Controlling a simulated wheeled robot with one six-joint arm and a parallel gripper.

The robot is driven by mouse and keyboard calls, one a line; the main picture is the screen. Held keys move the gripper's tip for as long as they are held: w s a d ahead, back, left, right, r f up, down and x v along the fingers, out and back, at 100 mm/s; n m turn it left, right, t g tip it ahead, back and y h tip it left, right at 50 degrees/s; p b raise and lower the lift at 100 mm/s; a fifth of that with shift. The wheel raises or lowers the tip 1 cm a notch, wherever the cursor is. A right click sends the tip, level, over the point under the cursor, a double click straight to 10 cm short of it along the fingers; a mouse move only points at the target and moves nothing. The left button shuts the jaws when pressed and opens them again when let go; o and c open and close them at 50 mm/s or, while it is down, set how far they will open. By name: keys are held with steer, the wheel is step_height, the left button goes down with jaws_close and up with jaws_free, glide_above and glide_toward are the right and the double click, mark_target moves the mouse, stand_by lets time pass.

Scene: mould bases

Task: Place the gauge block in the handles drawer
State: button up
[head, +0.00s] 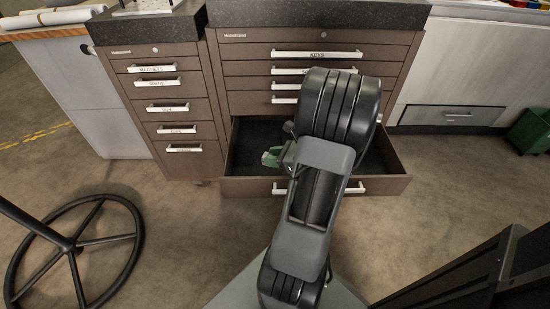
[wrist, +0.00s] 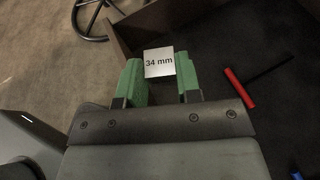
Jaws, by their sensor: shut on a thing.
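The gauge block (wrist: 159,63) is a pale square piece marked "34 mm" in the wrist view. My gripper (wrist: 161,82) has green fingers and is shut on the block's two sides. In the head view, a green fingertip of my gripper (head: 271,157) shows over the left part of an open bottom drawer (head: 235,188). My arm covers the middle of this drawer's front, so its label is hidden. In the wrist view, the drawer's dark floor (wrist: 225,45) lies below and to the right of the block. I cannot tell the block's height above it.
A red-handled tool (wrist: 240,88) and part of a blue thing (wrist: 296,175) lie in the drawer. The drawer's brown wall (wrist: 125,38) is close to the block. Closed drawers stand above and in the left cabinet (head: 168,108). A wheel-like stand base (head: 75,245) is at left.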

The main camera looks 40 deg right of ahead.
steer(key=w+d+f+b, duration=0.1)
steer(key=w+f+b, duration=0.25)
steer(key=w, duration=0.45)
steer(key=b, duration=0.2)
glide_above(254, 165)
steer(key=f, duration=0.5)
steer(key=shift+s+f, duration=0.25)
steer(key=shift+s, duration=0.05)
steer(key=shift+w+f, duration=0.15)
steer(key=shift+f, duration=0.1)
steer(key=shift+w+d+f+b, duration=0.1)
steer(key=shift+w+f+b, duration=0.1)
steer(key=shift+f+b, duration=1.2)
steer(key=shift+f, duration=0.25)
steer(key=shift+f, duration=0.15)
steer(key=o, duration=1.1)
steer(key=shift+c, duration=0.2)
